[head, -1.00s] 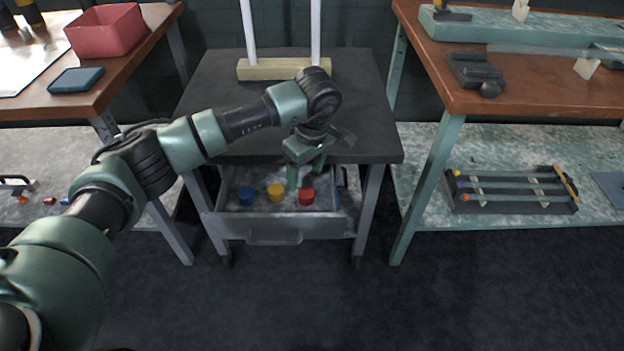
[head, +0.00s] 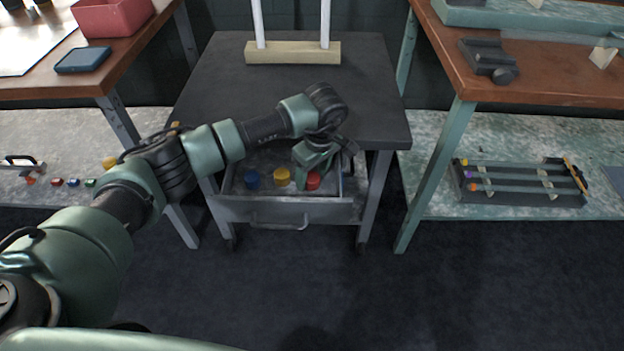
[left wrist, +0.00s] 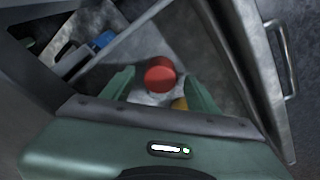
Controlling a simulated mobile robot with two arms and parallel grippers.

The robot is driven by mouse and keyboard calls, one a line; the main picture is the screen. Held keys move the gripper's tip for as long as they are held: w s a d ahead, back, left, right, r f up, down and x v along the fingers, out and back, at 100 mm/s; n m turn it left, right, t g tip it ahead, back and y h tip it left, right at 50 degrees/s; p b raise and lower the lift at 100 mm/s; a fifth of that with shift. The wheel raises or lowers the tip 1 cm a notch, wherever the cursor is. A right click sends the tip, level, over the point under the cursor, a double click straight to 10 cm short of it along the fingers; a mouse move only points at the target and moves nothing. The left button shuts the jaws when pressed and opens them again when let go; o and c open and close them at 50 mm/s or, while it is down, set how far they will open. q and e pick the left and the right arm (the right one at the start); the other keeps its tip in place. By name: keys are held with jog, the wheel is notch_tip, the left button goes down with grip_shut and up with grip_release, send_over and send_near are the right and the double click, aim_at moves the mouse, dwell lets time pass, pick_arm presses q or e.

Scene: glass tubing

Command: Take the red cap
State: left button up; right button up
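The red cap (head: 313,182) sits in the open drawer (head: 270,208) under the dark table, to the right of a yellow cap (head: 281,175) and a blue cap (head: 252,178). My left gripper (head: 312,172) reaches down over the drawer at the red cap and partly hides it. In the left wrist view the fingers of my left gripper (left wrist: 159,76) are spread apart, with the red cap (left wrist: 160,74) showing in the gap between them. I cannot tell how deep it sits between the fingers. Part of the yellow cap (left wrist: 180,104) shows near the right finger. My right gripper is out of view.
The drawer's front wall with its handle (left wrist: 287,60) and a thin divider (left wrist: 125,38) lie close to the gripper. A blue object (left wrist: 103,40) lies beyond the divider. The dark tabletop (head: 365,105) overhangs the drawer and carries a wooden stand (head: 292,52).

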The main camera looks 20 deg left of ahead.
aim_at(313, 178)
pick_arm(q)
grip_shut()
jog(key=shift+r, duration=0.15)
